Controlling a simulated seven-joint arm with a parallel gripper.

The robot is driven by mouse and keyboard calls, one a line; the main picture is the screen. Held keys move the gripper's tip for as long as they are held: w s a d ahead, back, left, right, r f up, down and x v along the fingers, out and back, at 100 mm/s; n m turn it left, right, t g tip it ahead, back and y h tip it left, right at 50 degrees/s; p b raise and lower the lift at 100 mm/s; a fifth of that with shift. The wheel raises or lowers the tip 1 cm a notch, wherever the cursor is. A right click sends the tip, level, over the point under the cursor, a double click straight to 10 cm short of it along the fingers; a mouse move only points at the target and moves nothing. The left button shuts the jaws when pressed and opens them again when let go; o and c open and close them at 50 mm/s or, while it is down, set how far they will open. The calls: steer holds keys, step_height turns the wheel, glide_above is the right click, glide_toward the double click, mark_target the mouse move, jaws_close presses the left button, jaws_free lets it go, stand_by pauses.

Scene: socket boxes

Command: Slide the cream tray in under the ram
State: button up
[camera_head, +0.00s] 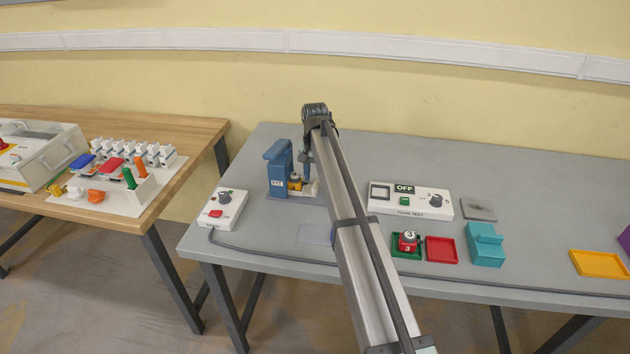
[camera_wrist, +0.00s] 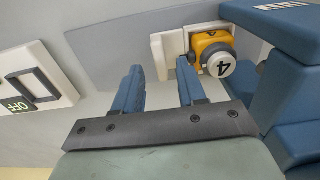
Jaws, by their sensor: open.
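The cream tray (camera_head: 311,188) lies on the grey table at the foot of the blue press (camera_head: 277,170). It carries a yellow part (camera_head: 295,183) with a white knob marked 4. In the wrist view the tray (camera_wrist: 172,42) shows a raised cream block at its end away from the press (camera_wrist: 288,35). The yellow part (camera_wrist: 209,42) sits beside the press, not clearly under its head. The ram itself is hidden. My gripper (camera_wrist: 160,67) is open and empty, its blue fingers close to the tray's end block; contact cannot be told. In the head view my arm partly covers the tray.
A control box (camera_head: 221,209) stands left of the press, and a fluid test box (camera_head: 411,201) right of my arm. Green (camera_head: 408,252) and red (camera_head: 442,249) trays, a teal block (camera_head: 486,245) and a yellow tray (camera_head: 600,264) lie farther right. The back of the table is clear.

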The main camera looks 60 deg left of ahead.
step_height(320, 180, up, 11)
stand_by(0.4)
steer(key=shift+o, duration=0.3)
